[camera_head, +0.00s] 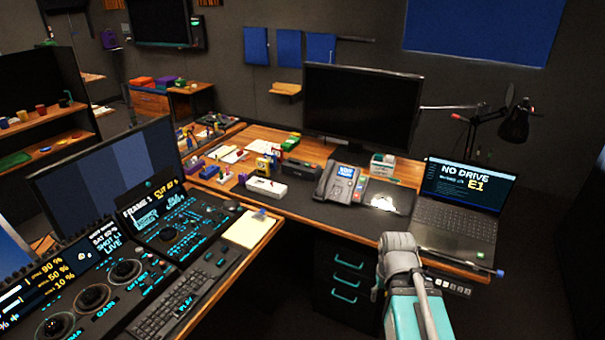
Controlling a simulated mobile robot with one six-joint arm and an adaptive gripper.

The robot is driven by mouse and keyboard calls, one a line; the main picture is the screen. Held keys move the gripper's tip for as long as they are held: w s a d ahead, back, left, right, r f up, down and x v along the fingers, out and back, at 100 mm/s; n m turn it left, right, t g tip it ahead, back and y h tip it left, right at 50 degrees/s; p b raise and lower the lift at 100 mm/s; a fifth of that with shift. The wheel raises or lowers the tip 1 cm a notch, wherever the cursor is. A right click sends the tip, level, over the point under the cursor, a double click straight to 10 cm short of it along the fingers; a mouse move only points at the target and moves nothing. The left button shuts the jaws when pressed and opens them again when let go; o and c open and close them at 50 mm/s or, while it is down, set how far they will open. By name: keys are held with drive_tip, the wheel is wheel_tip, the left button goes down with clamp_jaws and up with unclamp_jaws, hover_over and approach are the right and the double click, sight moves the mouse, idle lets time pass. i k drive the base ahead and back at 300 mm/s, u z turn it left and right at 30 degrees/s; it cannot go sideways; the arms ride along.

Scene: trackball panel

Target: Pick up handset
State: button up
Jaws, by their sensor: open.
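The handset (325,181) appears to lie in its cradle along the left side of the grey desk phone (345,196), seen in the head view. The phone has a lit blue screen and stands on the dark desk top, below the large black monitor. The handset is small in the picture and its exact outline is hard to make out. A teal and grey part of my arm shows at the lower right, in front of the desk and well apart from the phone. I cannot make out my gripper's fingers, and nothing is seen touching the handset.
An open laptop (458,220) stands right of the phone, with a black lamp (515,122) behind it. A white-topped box (266,188) and small coloured items are to its left. The black monitor (362,105) rises behind. A control console (120,270) fills the lower left.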

sight(330, 164)
drive_tip(key=i, duration=1.45)
drive_tip(key=z, duration=0.65)
